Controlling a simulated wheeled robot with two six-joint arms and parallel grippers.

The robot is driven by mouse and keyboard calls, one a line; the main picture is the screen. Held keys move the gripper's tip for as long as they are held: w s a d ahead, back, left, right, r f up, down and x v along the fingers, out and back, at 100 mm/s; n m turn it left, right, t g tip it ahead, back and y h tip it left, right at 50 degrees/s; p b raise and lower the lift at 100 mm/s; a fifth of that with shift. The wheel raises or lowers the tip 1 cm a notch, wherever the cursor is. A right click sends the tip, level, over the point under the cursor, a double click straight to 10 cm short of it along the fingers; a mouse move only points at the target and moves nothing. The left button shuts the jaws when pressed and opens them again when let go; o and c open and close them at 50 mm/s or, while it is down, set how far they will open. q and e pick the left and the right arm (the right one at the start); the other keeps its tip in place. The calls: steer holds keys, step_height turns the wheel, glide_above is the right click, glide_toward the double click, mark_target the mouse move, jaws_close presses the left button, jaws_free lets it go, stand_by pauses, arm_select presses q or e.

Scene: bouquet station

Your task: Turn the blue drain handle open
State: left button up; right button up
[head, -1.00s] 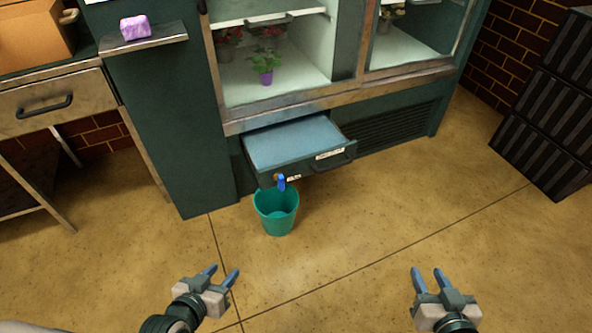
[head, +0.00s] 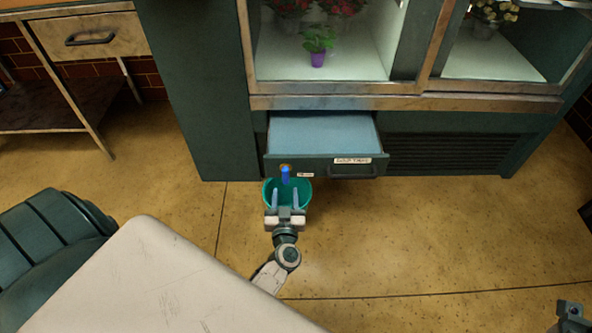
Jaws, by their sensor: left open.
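The blue drain handle (head: 285,174) hangs down from a brass-coloured fitting on the front of the pulled-out drawer (head: 318,134), near its left end. A teal bucket (head: 268,188) stands on the floor below it, partly hidden by my gripper. My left gripper (head: 285,197) is open, with its two fingers pointing toward the drawer. In the picture it lies over the bucket, just below the handle, with nothing between the fingers. My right gripper (head: 572,317) shows only in part at the bottom right corner, far from the handle; its fingers cannot be made out.
The drawer has a dark bar handle (head: 353,172) and labels on its front. Above it is a glass-fronted cabinet with a purple-potted plant (head: 318,50) and other flowers. A workbench drawer (head: 92,35) is at the upper left. The floor (head: 400,245) right of the bucket is clear.

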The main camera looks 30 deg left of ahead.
mark_target(285, 173)
arm_select(q)
steer(key=b+x, duration=0.2)
steer(key=x, duration=0.8)
steer(key=shift+s, duration=0.1)
jaws_close()
